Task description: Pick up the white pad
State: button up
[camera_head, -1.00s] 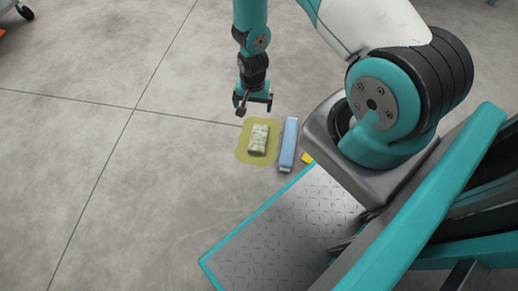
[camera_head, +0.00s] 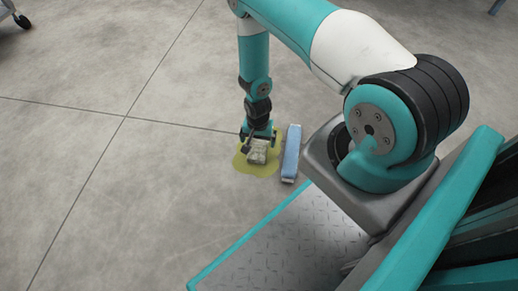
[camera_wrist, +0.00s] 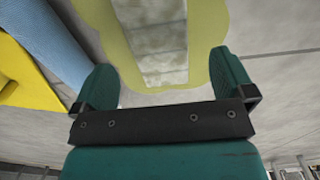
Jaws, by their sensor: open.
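The white pad (camera_head: 257,155) lies on a yellow-green patch (camera_head: 242,165) on the floor. It looks whitish with grey-green stains. My gripper (camera_head: 258,141) is low over the pad's far end and hides part of it. In the wrist view the pad (camera_wrist: 163,60) shows ahead, between the lines of my two fingers (camera_wrist: 168,82). The fingers are spread wide with nothing between them that I can see held. I cannot tell whether they touch the floor.
A long blue item (camera_head: 291,153) lies just right of the patch; it also shows in the wrist view (camera_wrist: 45,40), beside a yellow object (camera_wrist: 32,82). My own base platform is in the foreground. The floor to the left is clear.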

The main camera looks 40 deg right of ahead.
aim_at(259, 145)
jog(key=f+b, duration=0.4)
jog(key=f, duration=0.1)
jog(key=shift+w+d+f, duration=0.1)
jog(key=shift+w+d, duration=0.05)
jog(key=shift+d, duration=0.05)
jog(key=shift+c, duration=0.2)
jog(key=c, duration=1)
